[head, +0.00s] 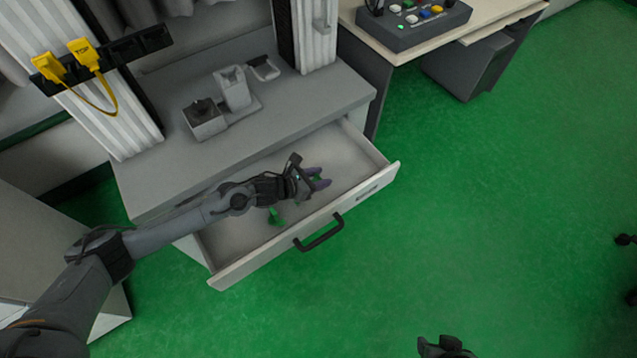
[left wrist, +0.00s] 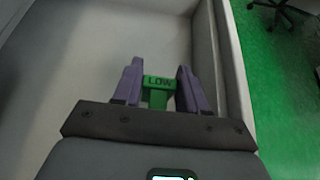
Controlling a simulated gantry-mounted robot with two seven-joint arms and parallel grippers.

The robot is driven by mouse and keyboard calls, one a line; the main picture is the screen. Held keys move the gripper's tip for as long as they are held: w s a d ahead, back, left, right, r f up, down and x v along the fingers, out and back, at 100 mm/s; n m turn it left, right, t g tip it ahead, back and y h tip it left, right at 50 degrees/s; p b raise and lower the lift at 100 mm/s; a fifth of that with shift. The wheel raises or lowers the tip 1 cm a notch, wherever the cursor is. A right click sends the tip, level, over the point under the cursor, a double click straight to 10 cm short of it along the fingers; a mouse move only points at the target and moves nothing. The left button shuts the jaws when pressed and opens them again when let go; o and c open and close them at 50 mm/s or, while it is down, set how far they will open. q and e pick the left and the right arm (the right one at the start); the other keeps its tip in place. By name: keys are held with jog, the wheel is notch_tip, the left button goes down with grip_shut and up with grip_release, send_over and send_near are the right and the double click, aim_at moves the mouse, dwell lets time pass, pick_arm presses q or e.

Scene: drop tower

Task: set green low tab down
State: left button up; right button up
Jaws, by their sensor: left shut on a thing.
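The green low tab (left wrist: 158,82), marked LOW, sits between the two purple fingers of my left gripper (left wrist: 158,85) in the left wrist view. In the head view my left gripper (head: 316,178) reaches over the open drawer (head: 340,150) and is shut on the tab, mostly hidden there.
The drawer front has a black handle (head: 319,233). Grey holders (head: 234,88) stand on the cabinet top. Yellow tabs (head: 84,53), one marked TOP, hang on a black rail. A button box (head: 414,20) sits on the desk. Much of the drawer floor is bare.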

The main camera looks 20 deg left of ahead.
pick_arm(q)
notch_tip(320, 180, down, 3)
jog(key=shift+r+b, duration=0.15)
jog(key=shift+b, duration=0.35)
jog(key=shift+s, duration=0.1)
jog(key=shift+f, duration=0.2)
jog(key=o, duration=1)
